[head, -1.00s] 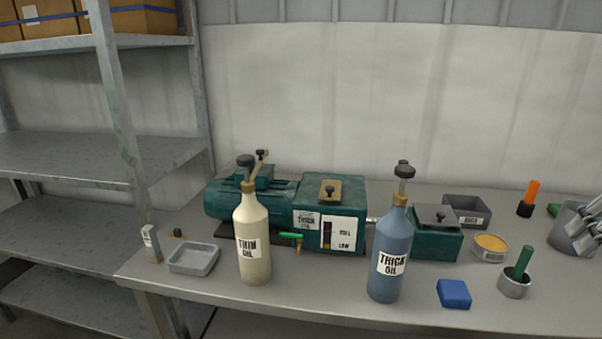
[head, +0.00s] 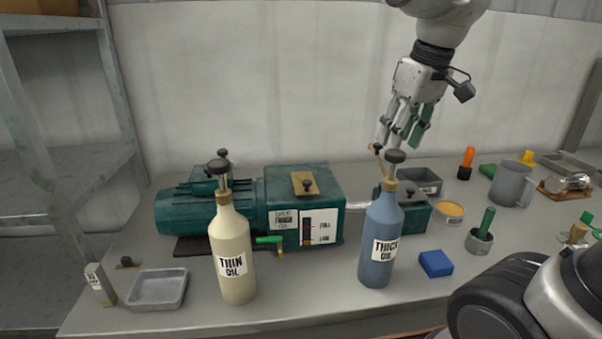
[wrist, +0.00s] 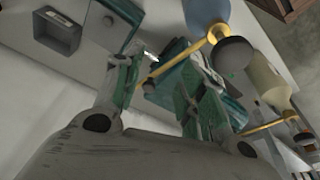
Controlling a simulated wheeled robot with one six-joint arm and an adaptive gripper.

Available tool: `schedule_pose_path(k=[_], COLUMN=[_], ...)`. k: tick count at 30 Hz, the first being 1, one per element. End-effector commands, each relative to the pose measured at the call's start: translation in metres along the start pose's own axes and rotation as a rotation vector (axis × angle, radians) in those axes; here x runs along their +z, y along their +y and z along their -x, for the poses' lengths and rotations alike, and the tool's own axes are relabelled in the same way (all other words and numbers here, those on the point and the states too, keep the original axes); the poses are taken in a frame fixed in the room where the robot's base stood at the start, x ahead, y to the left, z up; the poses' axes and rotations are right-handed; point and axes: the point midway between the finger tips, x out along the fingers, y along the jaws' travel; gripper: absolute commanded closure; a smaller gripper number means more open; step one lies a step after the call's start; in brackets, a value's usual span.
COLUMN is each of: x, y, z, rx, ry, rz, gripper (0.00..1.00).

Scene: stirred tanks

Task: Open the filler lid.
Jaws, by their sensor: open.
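The green pump unit (head: 335,185) stands on the bench. On top of its square housing lies a brass filler lid (head: 305,184) with a dark knob, lying flat and apparently closed. The housing front has a white label and a sight gauge marked FULL and LOW (head: 307,228). My gripper (head: 400,138) is open and empty, pointing down, above and to the right of the lid, behind the blue bottle. Its spread fingers also show in the wrist view (wrist: 168,98), with green machinery (wrist: 172,85) beyond them. I cannot make out the lid there.
A cream THIN OIL bottle (head: 232,250) and a blue THICK OIL bottle (head: 380,240), both with tall pump tops, stand in front of the unit. A grey tray (head: 158,289), a blue block (head: 436,263), a grey bin (head: 422,181) and a grey jug (head: 511,184) are around.

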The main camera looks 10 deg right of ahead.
Motion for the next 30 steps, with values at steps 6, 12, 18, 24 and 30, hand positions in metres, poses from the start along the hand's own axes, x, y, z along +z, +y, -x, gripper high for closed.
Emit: schedule_pose_path(k=[6, 12, 18, 24, 30], x=[-0.046, -0.083, -0.091, -0.083, -0.075], y=[-0.051, -0.120, -0.148, -0.148, -0.148], z=[-0.014, -0.033, -0.046, -0.075, -0.104], rx=[-0.037, -0.061, -0.065, -0.066, -0.067], ry=[-0.100, -0.214, -0.256, -0.257, -0.255], rz=[0.166, 0.354, 0.422, 0.422, 0.421], gripper=[0.60, 0.60, 0.60, 0.60, 0.60])
